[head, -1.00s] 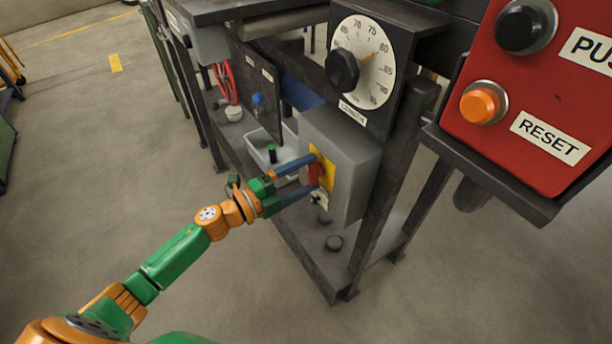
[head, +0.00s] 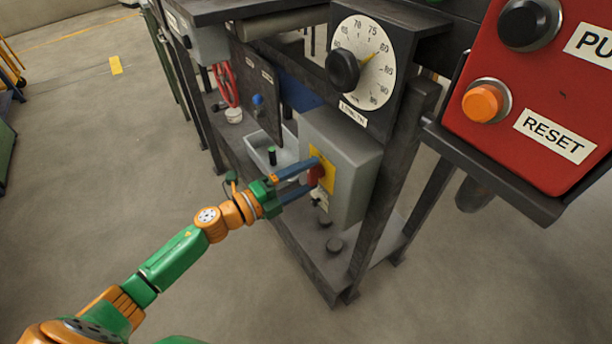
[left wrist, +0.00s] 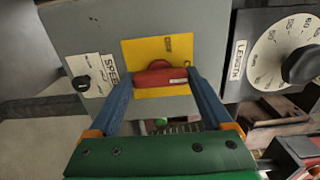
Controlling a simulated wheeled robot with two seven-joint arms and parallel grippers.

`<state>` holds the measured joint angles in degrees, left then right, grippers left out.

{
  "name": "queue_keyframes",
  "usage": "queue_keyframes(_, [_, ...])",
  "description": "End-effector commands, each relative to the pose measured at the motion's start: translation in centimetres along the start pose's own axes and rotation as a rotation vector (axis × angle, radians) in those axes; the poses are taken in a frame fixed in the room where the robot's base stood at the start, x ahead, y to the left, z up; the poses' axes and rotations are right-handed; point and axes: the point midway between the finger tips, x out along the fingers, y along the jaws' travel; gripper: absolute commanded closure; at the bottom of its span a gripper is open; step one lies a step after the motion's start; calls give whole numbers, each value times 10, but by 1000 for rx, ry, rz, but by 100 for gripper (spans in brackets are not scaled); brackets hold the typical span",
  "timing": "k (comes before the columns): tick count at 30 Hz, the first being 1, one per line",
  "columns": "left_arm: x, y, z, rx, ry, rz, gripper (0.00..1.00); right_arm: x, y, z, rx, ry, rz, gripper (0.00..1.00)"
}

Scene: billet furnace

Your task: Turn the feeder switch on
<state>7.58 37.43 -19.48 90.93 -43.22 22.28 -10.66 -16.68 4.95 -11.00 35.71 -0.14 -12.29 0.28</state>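A red switch handle (head: 315,175) sits on a yellow plate (head: 328,180) on the side of a grey box (head: 350,150). I take it for the feeder switch; the plate's small print is unreadable. My left gripper (head: 315,172) is at the handle, its two blue fingers apart. In the left wrist view the red handle (left wrist: 160,77) lies crosswise between the fingertips, one near each end. Whether they touch it I cannot tell. My right gripper is not in view.
A black SPEED knob (left wrist: 82,83) is beside the plate on the same box. A LENGTH dial (head: 364,62) is above the box. A red panel with an orange RESET button (head: 486,102) stands at right. A pale tray (head: 262,150) is behind my gripper.

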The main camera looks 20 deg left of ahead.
Motion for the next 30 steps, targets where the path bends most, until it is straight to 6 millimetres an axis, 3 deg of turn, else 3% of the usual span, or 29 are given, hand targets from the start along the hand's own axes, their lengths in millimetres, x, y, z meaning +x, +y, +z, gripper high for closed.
queue_keyframes(2, [0, 1, 0, 0, 1, 3, 0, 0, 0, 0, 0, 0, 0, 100])
queue_keyframes(10, [-4, 1, 0, -2, 0, 2, 0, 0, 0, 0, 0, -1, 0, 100])
queue_keyframes(21, [-62, 3, 0, -3, -1, 5, 0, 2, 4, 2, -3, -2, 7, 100])
queue_keyframes(30, [-72, 1, 0, 0, 0, 2, 0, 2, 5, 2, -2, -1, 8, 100])
